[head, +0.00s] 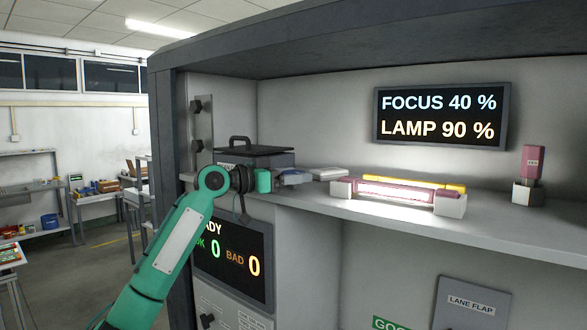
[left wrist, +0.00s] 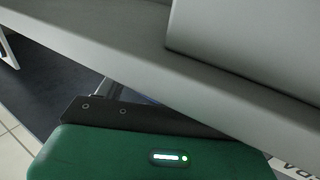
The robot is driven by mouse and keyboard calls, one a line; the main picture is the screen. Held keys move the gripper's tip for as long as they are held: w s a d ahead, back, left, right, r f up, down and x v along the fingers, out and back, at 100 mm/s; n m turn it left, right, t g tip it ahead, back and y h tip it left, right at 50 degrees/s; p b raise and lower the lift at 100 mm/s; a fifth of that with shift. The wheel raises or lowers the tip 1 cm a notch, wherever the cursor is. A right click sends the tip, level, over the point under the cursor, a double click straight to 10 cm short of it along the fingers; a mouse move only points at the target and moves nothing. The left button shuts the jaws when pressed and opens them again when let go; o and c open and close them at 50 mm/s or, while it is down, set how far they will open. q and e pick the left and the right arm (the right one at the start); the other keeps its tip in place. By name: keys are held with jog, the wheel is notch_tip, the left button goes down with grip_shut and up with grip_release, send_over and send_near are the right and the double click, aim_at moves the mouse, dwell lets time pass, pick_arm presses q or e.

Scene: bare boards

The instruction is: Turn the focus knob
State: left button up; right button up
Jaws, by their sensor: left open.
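The display (head: 440,116) on the back wall reads FOCUS 40 % and LAMP 90 %. Two dark knobs, an upper one (head: 197,106) and a lower one (head: 197,146), sit on a metal plate on the left inner wall. I cannot read which is the focus knob. My left gripper (head: 303,178) is open at the shelf's front edge, right of and below the knobs, apart from them. Its fingers are small and hard to make out. The left wrist view shows its green housing (left wrist: 150,155) close under a grey edge, with no knob visible. My right gripper is not in view.
A lower screen (head: 235,262) is partly behind my arm. Open floor lies left.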

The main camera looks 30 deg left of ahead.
pick_arm(q)
jog(key=shift+w+d, duration=0.1)
jog(key=shift+w, duration=0.15)
jog(key=shift+d, duration=0.1)
jog(key=shift+c, duration=0.2)
jog(key=c, duration=1)
jog(key=shift+o, duration=0.2)
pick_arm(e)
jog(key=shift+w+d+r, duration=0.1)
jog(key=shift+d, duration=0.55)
